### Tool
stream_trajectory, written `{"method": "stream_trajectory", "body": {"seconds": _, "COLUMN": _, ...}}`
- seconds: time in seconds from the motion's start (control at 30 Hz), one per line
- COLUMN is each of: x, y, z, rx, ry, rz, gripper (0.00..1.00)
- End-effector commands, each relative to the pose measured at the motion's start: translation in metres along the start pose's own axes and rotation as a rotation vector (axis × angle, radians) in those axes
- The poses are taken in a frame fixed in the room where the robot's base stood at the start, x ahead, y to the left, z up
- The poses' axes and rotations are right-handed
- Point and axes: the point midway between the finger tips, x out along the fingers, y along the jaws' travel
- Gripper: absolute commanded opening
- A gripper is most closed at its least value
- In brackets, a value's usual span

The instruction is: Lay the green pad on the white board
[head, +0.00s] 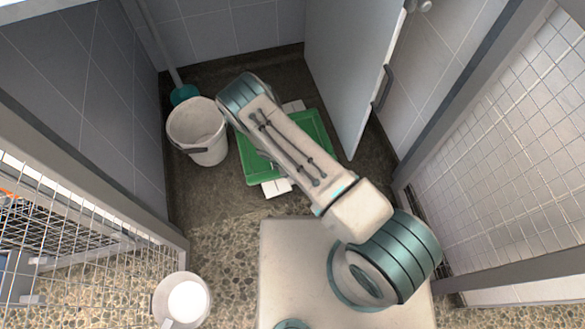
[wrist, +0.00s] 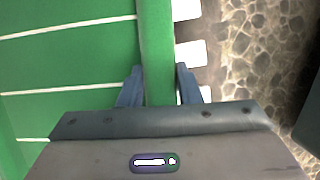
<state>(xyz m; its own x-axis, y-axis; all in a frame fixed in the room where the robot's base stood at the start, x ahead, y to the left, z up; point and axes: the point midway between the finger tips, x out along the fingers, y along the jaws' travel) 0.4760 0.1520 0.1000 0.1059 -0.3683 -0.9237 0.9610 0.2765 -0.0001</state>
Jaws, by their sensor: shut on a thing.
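The green pad (head: 252,166) is a flat rectangle with a raised rim, low in the back of the kennel. In the wrist view the pad (wrist: 65,65) fills the left side and has thin pale lines across it. White parts of the board (head: 277,187) stick out past the pad's near and far edges. White board ends (wrist: 191,53) also show beyond the rim in the wrist view. My gripper (wrist: 159,76) is shut on the pad's rim, one finger on each side. My arm hides the gripper and the pad's middle in the head view. I cannot tell whether the pad touches the board.
A white bucket (head: 201,135) stands close to the pad's left. A teal-ended broom (head: 184,94) leans behind it. A door (head: 345,75) stands open at the right. A second white bucket (head: 181,300) is at the near left. Pebbled floor (head: 220,235) is clear in front of the pad.

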Motion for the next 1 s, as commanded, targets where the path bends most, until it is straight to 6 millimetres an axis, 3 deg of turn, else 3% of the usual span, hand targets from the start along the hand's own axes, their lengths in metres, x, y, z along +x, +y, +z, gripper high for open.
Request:
{"method": "stream_trajectory", "body": {"seconds": 0.67, "x": 0.009, "y": 0.001, "z": -0.004, "rx": 0.001, "ry": 0.0, "rz": 0.001, "gripper": 0.03}}
{"method": "stream_trajectory", "body": {"seconds": 0.7, "x": 0.009, "y": 0.0, "z": -0.004, "rx": 0.001, "ry": 0.0, "rz": 0.0, "gripper": 0.39}}
{"method": "stream_trajectory", "body": {"seconds": 0.77, "x": 0.009, "y": 0.0, "z": -0.004, "rx": 0.001, "ry": 0.0, "rz": 0.0, "gripper": 0.52}}
{"method": "stream_trajectory", "body": {"seconds": 1.0, "x": 0.009, "y": 0.0, "z": -0.004, "rx": 0.001, "ry": 0.0, "rz": 0.001, "gripper": 0.52}}
